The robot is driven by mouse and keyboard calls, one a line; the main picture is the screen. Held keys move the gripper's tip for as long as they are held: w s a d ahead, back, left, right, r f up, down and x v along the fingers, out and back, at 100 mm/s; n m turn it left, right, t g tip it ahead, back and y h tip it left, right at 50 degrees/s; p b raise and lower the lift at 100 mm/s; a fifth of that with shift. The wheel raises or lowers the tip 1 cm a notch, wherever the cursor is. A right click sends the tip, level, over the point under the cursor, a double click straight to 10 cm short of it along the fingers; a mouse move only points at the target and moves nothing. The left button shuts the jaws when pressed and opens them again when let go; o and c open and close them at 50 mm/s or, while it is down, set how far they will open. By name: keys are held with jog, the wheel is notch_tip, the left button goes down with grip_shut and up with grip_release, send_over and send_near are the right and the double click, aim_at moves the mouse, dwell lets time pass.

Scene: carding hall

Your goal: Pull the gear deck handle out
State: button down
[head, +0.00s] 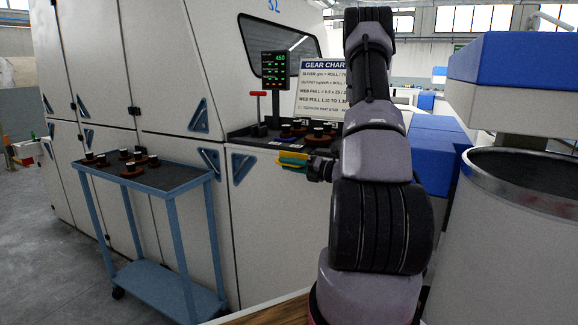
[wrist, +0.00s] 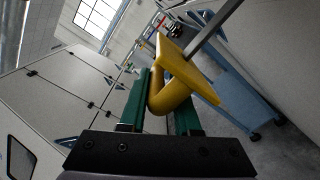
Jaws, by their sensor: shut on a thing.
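The yellow gear deck handle (head: 293,157) is at the front edge of the dark gear deck (head: 262,141) on the white machine. In the wrist view the handle (wrist: 180,72) is a thick yellow loop between my green fingers. My gripper (head: 291,164) is shut on it; in the wrist view the gripper (wrist: 163,102) has one finger on each side of the loop. Several dark round gear pieces with pale tops stand on the deck. My arm hides the deck's right end, so I cannot tell how far out the deck is.
A blue trolley (head: 150,180) with several round pieces stands at the left, before the machine (head: 165,70). A red-topped lever (head: 258,94), a display (head: 275,70) and a gear chart (head: 322,88) stand by the deck. A large can (head: 525,185) is close at right.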

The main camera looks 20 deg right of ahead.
jog(key=shift+a+r, duration=0.15)
jog(key=shift+r, duration=0.1)
jog(key=c, duration=0.8)
grip_release()
jog(key=shift+a+r, duration=0.1)
jog(key=shift+o, duration=0.2)
jog(key=shift+s, duration=0.15)
jog(key=shift+s+d, duration=0.2)
jog(key=v, duration=1)
jog(key=shift+s, duration=0.1)
